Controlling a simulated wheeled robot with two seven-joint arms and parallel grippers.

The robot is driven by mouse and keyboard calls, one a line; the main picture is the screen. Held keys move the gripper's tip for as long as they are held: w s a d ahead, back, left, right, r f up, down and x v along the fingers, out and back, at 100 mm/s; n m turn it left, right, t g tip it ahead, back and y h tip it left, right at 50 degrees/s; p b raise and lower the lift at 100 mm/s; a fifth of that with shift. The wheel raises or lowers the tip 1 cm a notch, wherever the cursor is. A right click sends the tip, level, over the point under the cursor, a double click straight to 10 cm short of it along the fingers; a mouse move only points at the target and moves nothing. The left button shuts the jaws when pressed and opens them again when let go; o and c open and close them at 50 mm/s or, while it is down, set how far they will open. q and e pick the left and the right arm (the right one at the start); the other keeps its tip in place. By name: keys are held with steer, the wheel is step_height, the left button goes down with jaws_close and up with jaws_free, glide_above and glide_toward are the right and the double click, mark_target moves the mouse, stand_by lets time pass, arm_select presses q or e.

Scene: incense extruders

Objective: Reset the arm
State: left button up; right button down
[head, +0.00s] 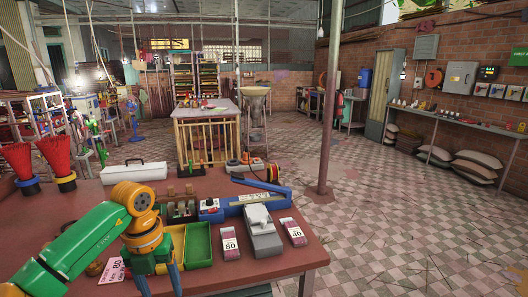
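My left arm comes in from the lower left, green with orange joints. It reaches over the front left part of the red-brown table (95,213). My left gripper (158,284) points down near the bottom edge of the head view. Its two blue fingers are apart, with nothing visible between them. The fingertips lie close to the picture's bottom edge, so their height above the table is hard to tell. My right gripper is not in view.
A grey device (263,238) stands between boxes marked 80 (230,245) and 40 (293,232). A blue tool (245,201) lies behind them. A pink card (114,270) lies left of the gripper. Red incense bundles (18,160) and a white case (134,173) stand farther back. A pole (329,110) rises beyond the table.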

arm_select(q)
steer(key=w+d+f+n+t+h, duration=0.2)
steer(key=d+f+n+t+h, duration=0.15)
steer(key=d+f+h, duration=0.5)
steer(key=w+d+f+n+t+h, duration=0.1)
steer(key=d+f+n+t+h, duration=0.15)
steer(key=d+n+h, duration=0.6)
steer(key=a+f+n+t+y, duration=0.4)
steer(key=f+n+t+y, duration=0.3)
steer(key=f, duration=0.5)
steer(key=s+a+f+n+g+y, duration=0.2)
steer(key=s+a+f+n+y, duration=0.2)
steer(key=s+f, duration=0.35)
steer(key=s+a+f+n+g+y, duration=0.35)
steer(key=s+f, duration=0.25)
steer(key=f, duration=0.2)
steer(key=s+a+f+n+g+y, duration=0.1)
steer(key=s+f+n+g, duration=0.1)
steer(key=s, duration=1)
steer(key=s+a+f+n+g+y, duration=0.2)
steer(key=s+f, duration=0.4)
steer(key=s, duration=0.7)
steer(key=shift+s+a+n+g, duration=0.2)
steer(key=shift+n+g, duration=0.35)
steer(key=shift+g, duration=0.7)
